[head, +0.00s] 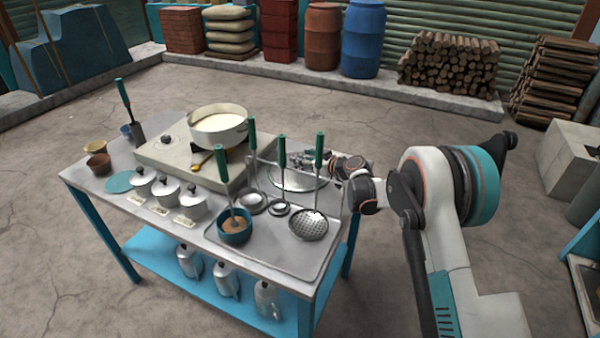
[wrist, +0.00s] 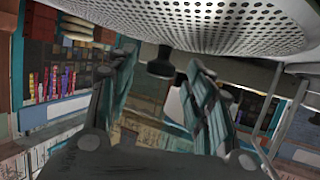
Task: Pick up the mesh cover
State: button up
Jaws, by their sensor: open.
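The mesh cover (head: 290,183) appears as a shallow round silver piece at the table's back right, partly hidden by my gripper and by upright utensil handles. In the wrist view, a perforated metal surface that looks like the mesh cover (wrist: 225,22) fills the top. A dark knob (wrist: 160,68) shows below it, between my two fingers in the picture. My gripper (wrist: 165,85) is open, with its fingers apart on either side of the knob. In the head view my gripper (head: 318,163) is at the cover. Whether a finger touches the knob cannot be told.
Green-handled utensils stand in front of the cover, among them a perforated skimmer (head: 309,226). A pot of milk (head: 219,125) sits on the stove (head: 160,155) to the left. Lidded pots (head: 166,190) and a teal bowl (head: 235,228) are nearer the front. Floor behind the table is clear.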

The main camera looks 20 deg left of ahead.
grip_shut()
jog(key=shift+r, duration=0.1)
